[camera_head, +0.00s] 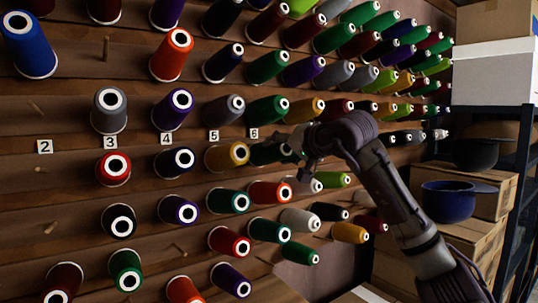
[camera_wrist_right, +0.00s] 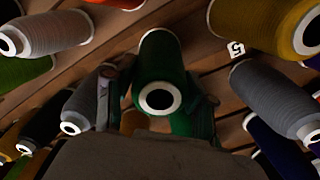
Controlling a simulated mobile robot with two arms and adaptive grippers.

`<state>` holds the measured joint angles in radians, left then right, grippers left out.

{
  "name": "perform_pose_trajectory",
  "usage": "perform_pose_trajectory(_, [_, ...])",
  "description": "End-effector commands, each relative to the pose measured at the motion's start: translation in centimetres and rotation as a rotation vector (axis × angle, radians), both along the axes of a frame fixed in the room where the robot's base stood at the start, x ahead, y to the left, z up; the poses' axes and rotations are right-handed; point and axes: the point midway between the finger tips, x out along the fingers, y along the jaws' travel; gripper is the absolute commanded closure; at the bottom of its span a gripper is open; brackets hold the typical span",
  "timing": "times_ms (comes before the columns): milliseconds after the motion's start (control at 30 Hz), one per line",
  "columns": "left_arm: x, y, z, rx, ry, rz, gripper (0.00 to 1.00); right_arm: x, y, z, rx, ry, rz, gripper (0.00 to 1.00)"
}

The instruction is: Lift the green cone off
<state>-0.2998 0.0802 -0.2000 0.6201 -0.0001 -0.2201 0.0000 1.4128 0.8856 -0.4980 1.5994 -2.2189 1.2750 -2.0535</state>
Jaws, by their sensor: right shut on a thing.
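A dark green cone (camera_head: 262,154) sits on the thread wall just below the number 6 label (camera_head: 253,133), to the right of a gold cone (camera_head: 228,156). My right gripper (camera_head: 294,150) reaches in from the right and covers part of it. In the right wrist view the green cone (camera_wrist_right: 158,58) shows its white-ringed end towards me. My right gripper (camera_wrist_right: 158,108) has a finger on each side of it and is shut on it. Whether the cone is still on its peg is hidden. My left gripper is in neither view.
Cones of many colours crowd the wooden wall around the gripper, including a red cone (camera_head: 269,192) below and a green cone (camera_head: 267,109) above. A bare peg (camera_head: 107,48) shows at upper left. Shelving with boxes (camera_head: 493,72) and a blue pot (camera_head: 447,201) stands at right.

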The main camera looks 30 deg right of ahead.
Motion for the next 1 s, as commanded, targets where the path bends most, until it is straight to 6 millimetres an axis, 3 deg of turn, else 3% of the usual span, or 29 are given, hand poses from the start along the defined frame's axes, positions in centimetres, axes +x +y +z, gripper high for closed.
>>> perform_pose_trajectory(1000, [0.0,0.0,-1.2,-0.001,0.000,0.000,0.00,-8.1,-0.7,1.7,-0.002,-0.002,-0.002,0.76])
